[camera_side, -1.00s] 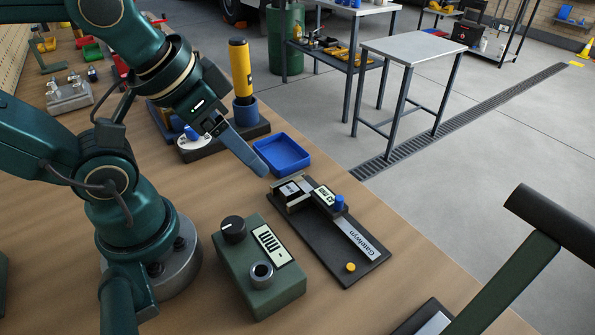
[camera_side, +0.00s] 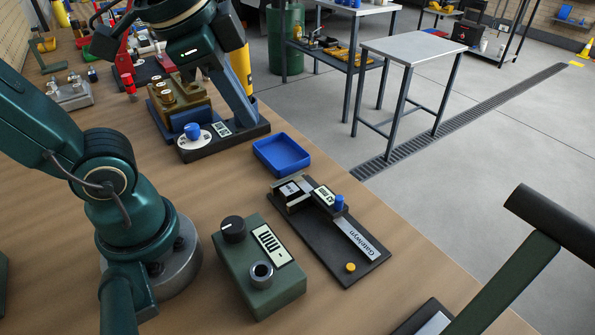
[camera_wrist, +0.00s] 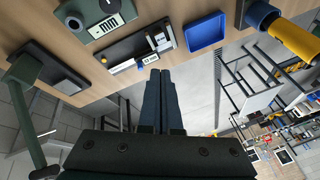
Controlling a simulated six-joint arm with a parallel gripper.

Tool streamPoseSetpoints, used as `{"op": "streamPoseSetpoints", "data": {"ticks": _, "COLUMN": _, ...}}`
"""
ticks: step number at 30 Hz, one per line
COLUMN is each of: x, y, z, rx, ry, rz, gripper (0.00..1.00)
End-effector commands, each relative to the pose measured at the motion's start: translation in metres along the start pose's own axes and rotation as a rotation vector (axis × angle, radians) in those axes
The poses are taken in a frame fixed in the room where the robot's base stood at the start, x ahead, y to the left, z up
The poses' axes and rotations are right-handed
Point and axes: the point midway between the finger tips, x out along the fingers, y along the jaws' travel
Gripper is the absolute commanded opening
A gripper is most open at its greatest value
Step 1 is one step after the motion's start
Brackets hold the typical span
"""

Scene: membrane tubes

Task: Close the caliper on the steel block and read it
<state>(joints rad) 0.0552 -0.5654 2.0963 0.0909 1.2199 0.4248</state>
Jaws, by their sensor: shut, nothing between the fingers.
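The caliper (camera_side: 360,240) lies on a black base plate (camera_side: 313,248) on the bench, with a display on its slider (camera_side: 326,195) and a blue knob (camera_side: 339,202) beside it. The steel block (camera_side: 297,200) appears as a grey piece near the jaws at the plate's far end; whether the jaws touch it I cannot tell. In the wrist view the caliper's base plate (camera_wrist: 115,52) is beyond my fingers. My gripper (camera_side: 247,119) is shut and empty, raised behind the blue tray, well away from the caliper. Its fingers also show in the wrist view (camera_wrist: 160,73).
A blue tray (camera_side: 282,154) lies between my gripper and the caliper. A green box (camera_side: 258,268) with a knob and socket stands left of the caliper. A yellow button (camera_side: 351,267) sits on the base plate. Behind are a dial stand (camera_side: 193,142) and a yellow-handled tool (camera_side: 240,66).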

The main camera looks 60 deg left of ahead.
Motion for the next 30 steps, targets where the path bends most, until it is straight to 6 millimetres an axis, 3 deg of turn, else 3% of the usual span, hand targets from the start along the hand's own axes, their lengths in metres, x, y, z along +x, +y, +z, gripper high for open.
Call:
{"op": "streamPoseSetpoints", "data": {"ticks": 7, "x": -0.016, "y": -0.013, "z": -0.05, "rx": 0.409, "ry": -0.116, "rz": 0.028, "gripper": 0.0}}
{"op": "streamPoseSetpoints", "data": {"ticks": 14, "x": -0.007, "y": -0.002, "z": -0.098, "rx": 0.754, "ry": -0.223, "rz": 0.072, "gripper": 0.0}}
{"op": "streamPoseSetpoints", "data": {"ticks": 21, "x": 0.024, "y": 0.037, "z": -0.137, "rx": 1.055, "ry": -0.322, "rz": 0.119, "gripper": 0.0}}
{"op": "streamPoseSetpoints", "data": {"ticks": 30, "x": 0.076, "y": 0.103, "z": -0.151, "rx": 1.268, "ry": -0.406, "rz": 0.152, "gripper": 0.0}}
